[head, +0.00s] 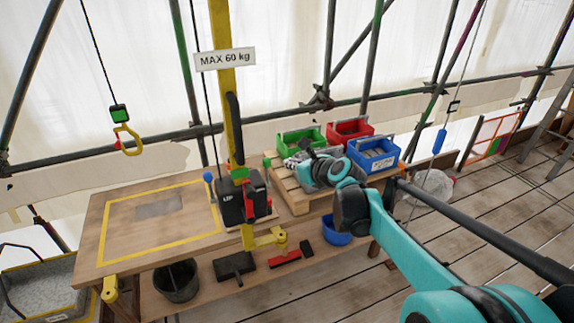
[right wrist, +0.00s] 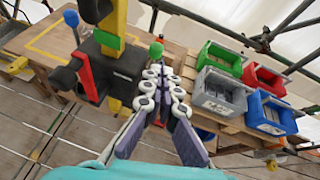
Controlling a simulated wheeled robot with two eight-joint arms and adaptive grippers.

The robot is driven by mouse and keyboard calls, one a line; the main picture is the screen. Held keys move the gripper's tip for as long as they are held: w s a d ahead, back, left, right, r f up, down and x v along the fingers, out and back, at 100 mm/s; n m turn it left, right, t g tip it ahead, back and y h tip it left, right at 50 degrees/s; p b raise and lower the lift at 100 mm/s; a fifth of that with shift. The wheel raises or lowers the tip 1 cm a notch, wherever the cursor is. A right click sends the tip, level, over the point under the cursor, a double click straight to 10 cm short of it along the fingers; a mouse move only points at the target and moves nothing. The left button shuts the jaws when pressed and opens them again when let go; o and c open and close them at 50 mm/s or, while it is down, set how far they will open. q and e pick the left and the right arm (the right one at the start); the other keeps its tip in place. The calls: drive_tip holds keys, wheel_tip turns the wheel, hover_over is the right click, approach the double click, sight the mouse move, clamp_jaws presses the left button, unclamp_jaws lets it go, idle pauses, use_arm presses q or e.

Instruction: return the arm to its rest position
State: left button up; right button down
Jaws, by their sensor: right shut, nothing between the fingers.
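My right arm (head: 408,235) reaches in from the lower right, teal with dark joints. Its gripper (head: 292,162) is over the right part of the workbench (head: 150,245), in front of the bins and right of the black hoist unit (head: 230,203). In the right wrist view the gripper's fingers (right wrist: 157,72) are together and empty, close to a green knob (right wrist: 156,50). I cannot tell whether they touch it. My left gripper is not in view.
Green (head: 300,138), red (head: 349,130) and blue (head: 373,154) bins stand on a pallet; a grey bin (right wrist: 219,97) shows in the wrist view. A yellow post (head: 224,90) rises behind the hoist unit. A hook (head: 127,140) hangs left. The plank floor (head: 480,200) is open at right.

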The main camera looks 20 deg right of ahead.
drive_tip(key=shift+w+f, duration=0.1)
drive_tip(key=shift+w, duration=0.1)
drive_tip(key=shift+s, duration=0.15)
drive_tip(key=s+a+f+n+g+b, duration=0.4)
drive_tip(key=s+a+f+n+b, duration=0.6)
drive_tip(key=s+f+n, duration=0.65)
drive_tip(key=s+a+f+n+g+h+b, duration=0.1)
drive_tip(key=s+f+n+b, duration=0.3)
drive_tip(key=s+f+n, duration=0.6)
drive_tip(key=s+n+h, duration=0.1)
drive_tip(key=n, duration=0.6)
drive_tip(key=shift+s+f+g+b, duration=0.3)
drive_tip(key=shift+f+g+b, duration=0.05)
drive_tip(key=shift+g+b, duration=0.05)
